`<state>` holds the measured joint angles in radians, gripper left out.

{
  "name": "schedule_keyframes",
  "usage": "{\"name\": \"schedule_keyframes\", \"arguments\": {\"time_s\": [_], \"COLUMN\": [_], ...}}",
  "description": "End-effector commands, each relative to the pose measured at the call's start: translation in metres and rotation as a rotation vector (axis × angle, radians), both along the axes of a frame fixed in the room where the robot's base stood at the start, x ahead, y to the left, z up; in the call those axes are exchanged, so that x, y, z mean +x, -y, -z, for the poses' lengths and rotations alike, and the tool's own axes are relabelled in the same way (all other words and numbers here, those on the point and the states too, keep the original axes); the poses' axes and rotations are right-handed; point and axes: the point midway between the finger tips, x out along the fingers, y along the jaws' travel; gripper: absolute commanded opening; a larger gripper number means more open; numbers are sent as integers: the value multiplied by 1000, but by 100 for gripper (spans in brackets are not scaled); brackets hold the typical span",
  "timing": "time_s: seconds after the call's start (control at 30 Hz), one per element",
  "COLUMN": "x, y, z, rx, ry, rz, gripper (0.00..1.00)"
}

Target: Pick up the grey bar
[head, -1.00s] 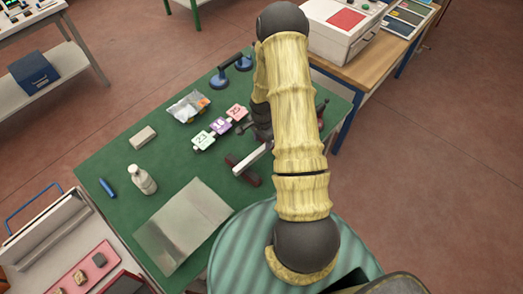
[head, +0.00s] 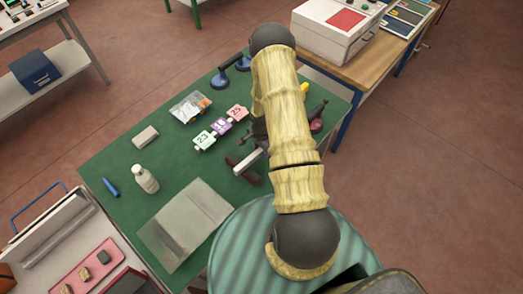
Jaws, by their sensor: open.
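A light grey bar (head: 247,162) lies on the green table, crossing over a dark reddish-brown piece (head: 250,178). Its right end runs close to my arm, and I cannot tell whether part of it is hidden there. My gripper (head: 259,130) shows only as a dark piece at the left edge of my arm, just above the bar in the picture. It is open. The arm hides most of it, and its fingertips are not clear. I see nothing held in it.
Numbered tags (head: 222,126), a clear packet (head: 190,107) and a blue double-cup lifter (head: 230,72) lie behind the bar. A beige block (head: 145,136), white bottle (head: 145,178) and glass sheet (head: 186,222) lie left. A dark red tool (head: 317,121) is at right.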

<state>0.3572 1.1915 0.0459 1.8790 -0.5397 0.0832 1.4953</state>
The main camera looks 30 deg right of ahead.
Motion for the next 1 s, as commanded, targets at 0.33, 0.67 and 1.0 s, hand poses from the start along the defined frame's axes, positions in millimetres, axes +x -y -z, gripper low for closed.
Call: {"name": "schedule_keyframes", "arguments": {"time_s": [0.33, 0.67, 1.0], "x": [0, 1, 2], "y": [0, 0, 0], "z": [0, -1, -26], "rx": [0, -1, -1], "ry": [0, 1, 5], "rz": [0, 0, 1], "gripper": [0, 0, 0]}}
